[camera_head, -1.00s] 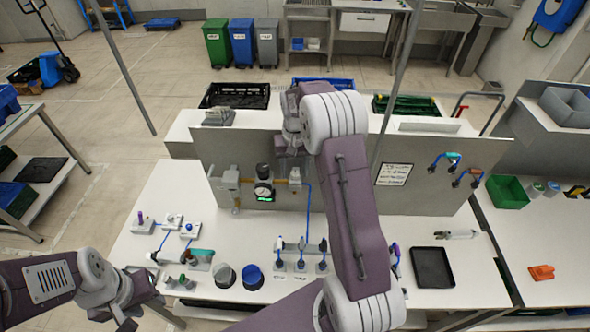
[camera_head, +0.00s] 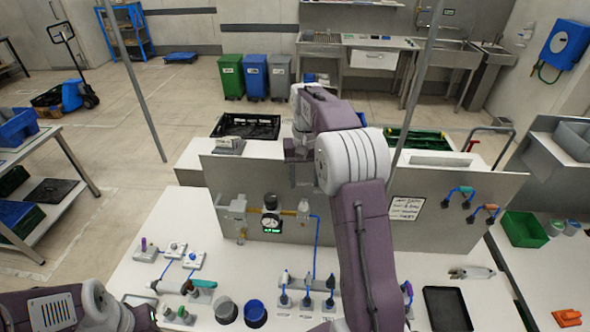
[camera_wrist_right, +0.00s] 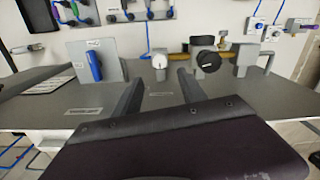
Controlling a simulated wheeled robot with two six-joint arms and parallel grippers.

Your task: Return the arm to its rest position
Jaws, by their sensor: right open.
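My right arm (camera_head: 362,240) reaches up from the bottom of the head view. Its gripper (camera_head: 300,180) is at the upper edge of the grey panel (camera_head: 345,215), above the gauge (camera_head: 271,222); the fingertips are hard to make out there. In the right wrist view the right gripper (camera_wrist_right: 158,88) has its two dark fingers apart, with nothing held between them. My left arm (camera_head: 50,310) lies folded at the lower left of the head view. Its fingers are cut off or too unclear to read.
The white bench carries switch blocks, a grey cup (camera_head: 226,310), a blue cup (camera_head: 255,313) and a black tray (camera_head: 447,308). A black crate (camera_head: 246,126) and a green crate (camera_head: 413,139) stand behind the panel. A green bin (camera_head: 524,229) is at the right.

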